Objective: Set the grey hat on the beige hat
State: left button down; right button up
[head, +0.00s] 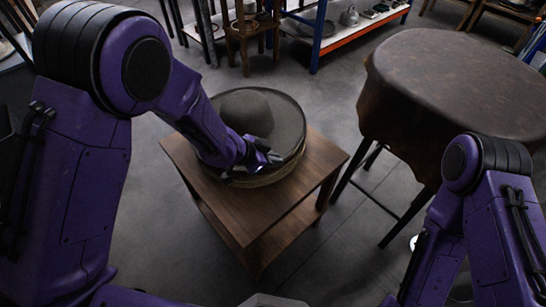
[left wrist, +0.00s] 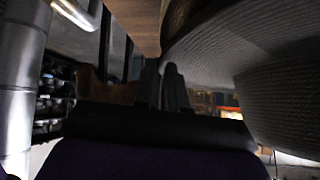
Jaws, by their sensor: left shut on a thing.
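The grey hat (head: 250,112), with a rounded crown and a wide brim, is over the beige hat (head: 268,177) on a small wooden table. Only a strip of the beige brim shows below the grey one. I cannot tell whether the grey hat rests on it or is held just above. My left gripper (head: 268,159) is shut on the near edge of the grey brim. In the left wrist view the fingers (left wrist: 166,85) are close together beside the woven grey hat (left wrist: 285,95). My right gripper is out of view; only its arm shows at lower right.
The wooden table (head: 240,220) has bare top around the hats. A round table with a brown leather-like cover (head: 455,80) stands at right. A shelf (head: 335,40) and wooden chairs stand at the back. Grey floor lies between them.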

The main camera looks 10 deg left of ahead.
pick_arm(q)
jog(key=shift+s+f+b, duration=0.15)
jog(key=shift+f+b, duration=0.15)
jog(key=shift+f, duration=0.4)
dwell(0.4)
jog(key=c, duration=1.1)
grip_release()
jog(key=shift+a+r, duration=0.15)
jog(key=shift+r, duration=0.05)
jog(key=p+v, duration=0.1)
jog(key=v, duration=0.9)
jog(key=shift+p, duration=0.35)
jog(key=shift+f, duration=0.1)
